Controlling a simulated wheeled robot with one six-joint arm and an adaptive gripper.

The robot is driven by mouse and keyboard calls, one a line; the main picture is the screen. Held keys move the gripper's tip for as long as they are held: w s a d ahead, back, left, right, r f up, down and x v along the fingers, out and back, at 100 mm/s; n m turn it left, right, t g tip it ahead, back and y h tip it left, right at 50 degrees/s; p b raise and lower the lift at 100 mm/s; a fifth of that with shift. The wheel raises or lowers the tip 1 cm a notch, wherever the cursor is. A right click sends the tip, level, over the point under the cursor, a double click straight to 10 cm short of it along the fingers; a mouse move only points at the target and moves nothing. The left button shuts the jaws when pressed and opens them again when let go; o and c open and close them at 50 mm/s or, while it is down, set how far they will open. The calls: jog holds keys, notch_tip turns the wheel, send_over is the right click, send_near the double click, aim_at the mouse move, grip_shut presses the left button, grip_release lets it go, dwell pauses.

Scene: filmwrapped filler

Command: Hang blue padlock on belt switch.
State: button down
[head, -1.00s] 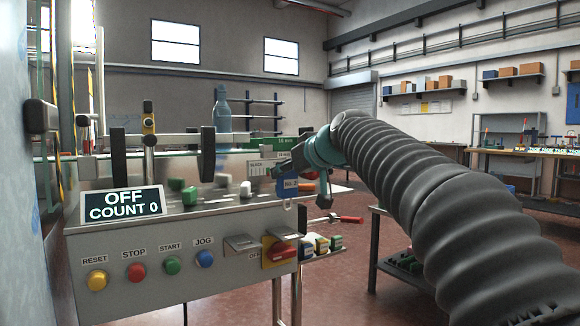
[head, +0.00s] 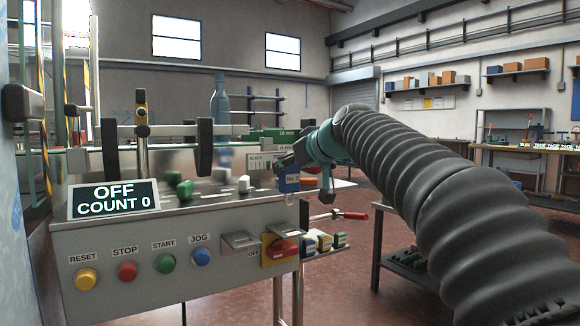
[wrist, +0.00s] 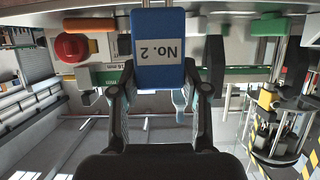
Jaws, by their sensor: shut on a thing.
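The front panel carries a yellow reset button (head: 86,280), a red stop button (head: 127,271), a green start button (head: 165,263) and a blue jog button (head: 201,256). A metal bracket (head: 239,241) juts out left of the switch. Small boxes (head: 325,243) sit on a shelf at right.

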aim_at(290, 205)
jog(key=shift+f+b, duration=1.95)
jog(key=shift+f, duration=0.4)
jog(key=shift+f+b, duration=1.9)
jog(key=shift+f, duration=0.35)
jog(key=c, duration=0.5)
grip_release()
jog(key=shift+s+d, duration=0.1)
jog(key=v, duration=1.2)
